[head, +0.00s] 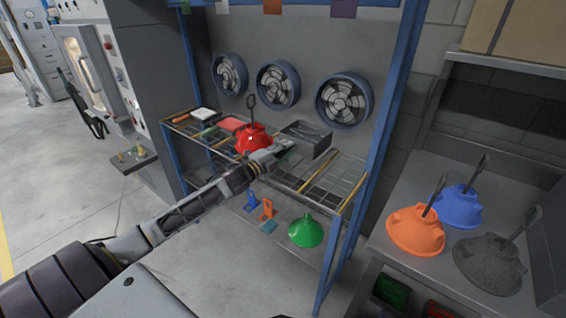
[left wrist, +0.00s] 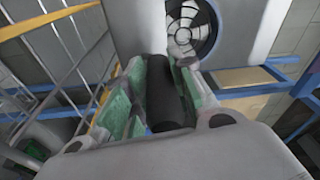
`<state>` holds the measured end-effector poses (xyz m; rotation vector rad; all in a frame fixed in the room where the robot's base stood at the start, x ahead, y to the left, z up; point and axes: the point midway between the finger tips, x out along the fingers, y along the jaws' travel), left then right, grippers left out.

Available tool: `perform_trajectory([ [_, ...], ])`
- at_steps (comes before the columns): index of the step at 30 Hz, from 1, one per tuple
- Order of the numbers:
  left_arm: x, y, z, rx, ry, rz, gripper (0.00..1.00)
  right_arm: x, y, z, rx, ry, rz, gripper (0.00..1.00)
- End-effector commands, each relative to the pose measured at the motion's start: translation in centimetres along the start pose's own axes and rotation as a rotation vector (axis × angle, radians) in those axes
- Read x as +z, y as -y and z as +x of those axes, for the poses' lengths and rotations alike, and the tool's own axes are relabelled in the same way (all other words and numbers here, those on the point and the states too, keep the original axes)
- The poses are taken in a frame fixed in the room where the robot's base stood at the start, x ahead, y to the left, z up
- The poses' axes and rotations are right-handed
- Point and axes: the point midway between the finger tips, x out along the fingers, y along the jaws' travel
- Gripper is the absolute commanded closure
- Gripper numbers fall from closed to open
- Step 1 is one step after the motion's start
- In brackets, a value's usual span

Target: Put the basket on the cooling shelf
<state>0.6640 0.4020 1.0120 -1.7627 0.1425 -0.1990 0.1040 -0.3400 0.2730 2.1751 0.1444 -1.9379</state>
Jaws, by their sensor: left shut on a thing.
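A dark grey, box-like basket (head: 306,138) is at the middle of the cooling shelf (head: 338,185), a wire shelf with yellow rails below several fans. Whether the basket rests on the wires or hangs just above them I cannot tell. My left gripper (head: 281,149) reaches in from the left and is shut at the basket's near left side. In the left wrist view, a black bar-like part (left wrist: 165,92), apparently the basket's handle, is between the green finger pads. My right gripper is out of view.
A red hood (head: 253,139) stands close left of my gripper, with small items beyond it. A green hood (head: 306,231) is on the lower level. Blue posts (head: 372,150) frame the rack. Orange (head: 415,231), blue and grey hoods stand on a right-hand bench. The shelf's right part is clear.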

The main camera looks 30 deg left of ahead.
Motion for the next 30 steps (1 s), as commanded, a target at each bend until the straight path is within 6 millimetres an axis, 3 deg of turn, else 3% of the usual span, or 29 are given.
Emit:
perform_trajectory([
  [6,0.3,-1.4,-0.1,-0.004,-0.002,0.0,1.0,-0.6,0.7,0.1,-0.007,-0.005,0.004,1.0],
  [15,0.3,-1.5,-0.1,-0.004,-0.002,0.001,1.0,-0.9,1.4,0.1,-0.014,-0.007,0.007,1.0],
  [20,0.4,-1.9,-0.1,-0.004,-0.002,0.0,1.0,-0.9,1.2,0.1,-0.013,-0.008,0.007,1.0],
  [30,0.9,-4.9,-0.2,-0.004,-0.002,0.001,1.0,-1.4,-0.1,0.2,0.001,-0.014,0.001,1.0],
])
